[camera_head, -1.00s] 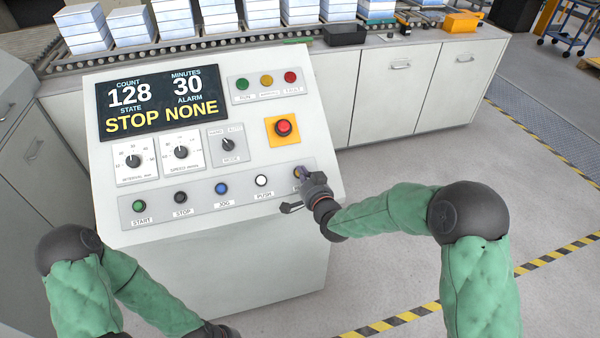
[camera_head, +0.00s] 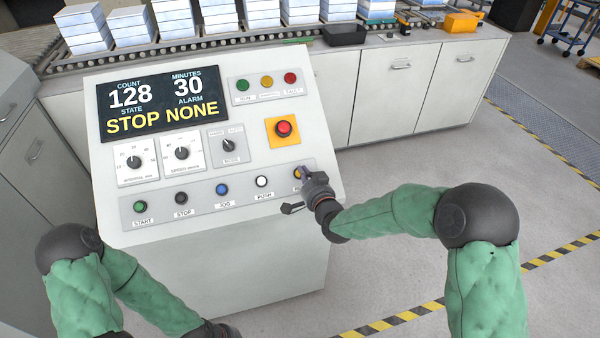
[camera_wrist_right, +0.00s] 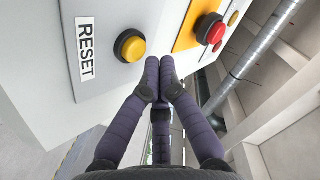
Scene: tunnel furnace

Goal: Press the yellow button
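The yellow button (camera_wrist_right: 130,46) is a round cap in a dark ring, beside a RESET label (camera_wrist_right: 86,48) in the right wrist view. In the head view only a sliver of the yellow button (camera_head: 297,173) shows, at the right end of the panel's lower row. My right gripper (camera_wrist_right: 160,64) is shut with its fingertips together and nothing between them. Its tips are close beside the button, to its right in the wrist view, and appear apart from it. In the head view my right gripper (camera_head: 305,173) partly covers the button. My left gripper is out of frame at the bottom.
A red stop button (camera_head: 284,129) on a yellow plate sits above the yellow button. White (camera_head: 262,181), blue (camera_head: 222,189), black (camera_head: 181,198) and green (camera_head: 140,206) buttons line the row. A display (camera_head: 160,102) reads STOP. A conveyor stands behind the panel.

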